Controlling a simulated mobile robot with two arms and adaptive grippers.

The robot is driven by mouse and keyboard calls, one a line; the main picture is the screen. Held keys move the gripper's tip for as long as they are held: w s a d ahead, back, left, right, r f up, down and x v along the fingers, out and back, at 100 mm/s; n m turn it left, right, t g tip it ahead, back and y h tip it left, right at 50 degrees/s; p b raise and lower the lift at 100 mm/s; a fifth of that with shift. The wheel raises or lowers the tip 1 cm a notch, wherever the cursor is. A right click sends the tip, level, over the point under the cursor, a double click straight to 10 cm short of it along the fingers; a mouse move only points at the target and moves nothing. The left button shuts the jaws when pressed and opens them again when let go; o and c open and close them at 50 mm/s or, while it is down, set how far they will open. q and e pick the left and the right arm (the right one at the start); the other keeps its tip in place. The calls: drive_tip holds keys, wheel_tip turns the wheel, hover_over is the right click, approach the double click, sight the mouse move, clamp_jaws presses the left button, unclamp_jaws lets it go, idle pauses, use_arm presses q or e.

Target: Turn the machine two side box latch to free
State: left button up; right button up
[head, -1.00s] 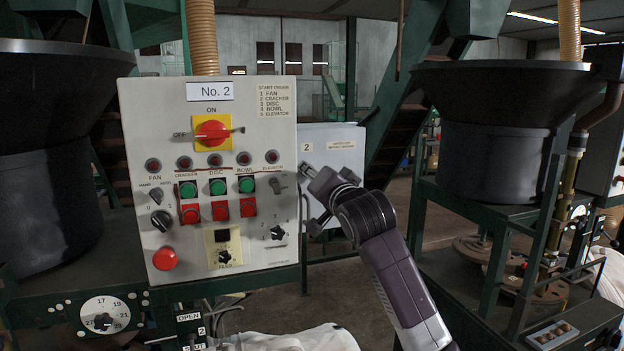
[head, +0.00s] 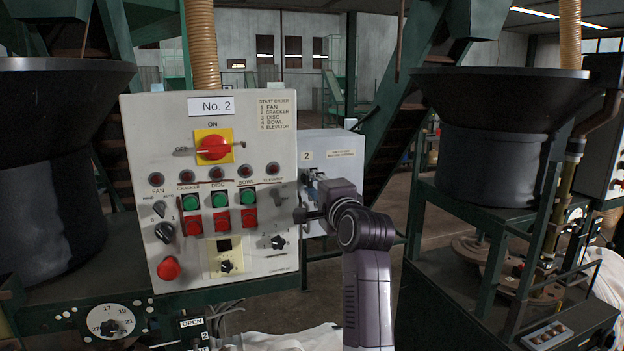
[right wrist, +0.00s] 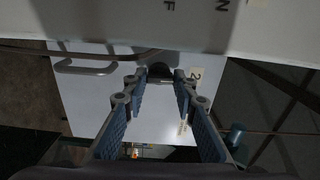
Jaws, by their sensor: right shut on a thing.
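The white side box (head: 347,172) bears a "2" label and stands behind the right edge of the No. 2 panel. My right gripper (head: 307,195) is at the box's front left side, partly covering it. In the right wrist view, the side box (right wrist: 90,95) lies beyond my fingers. My right gripper's (right wrist: 161,80) fingertips close around a small dark latch (right wrist: 160,72). The latch's exact turn is hard to tell. My left gripper is not in view.
The grey No. 2 control panel (head: 220,262) with switches and buttons stands close left of my right gripper. A dark bowl machine (head: 490,150) stands at the right. A green frame with a dial (head: 110,322) is at the lower left.

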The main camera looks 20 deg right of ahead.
drive_tip(key=shift+m, duration=0.3)
idle(0.4)
drive_tip(key=o, duration=0.9)
drive_tip(key=shift+d, duration=0.1)
drive_tip(key=shift+c, duration=0.2)
drive_tip(key=shift+s, duration=0.1)
drive_tip(key=s, duration=0.7)
drive_tip(key=shift+s+d, duration=0.15)
drive_tip(key=shift+f, duration=0.1)
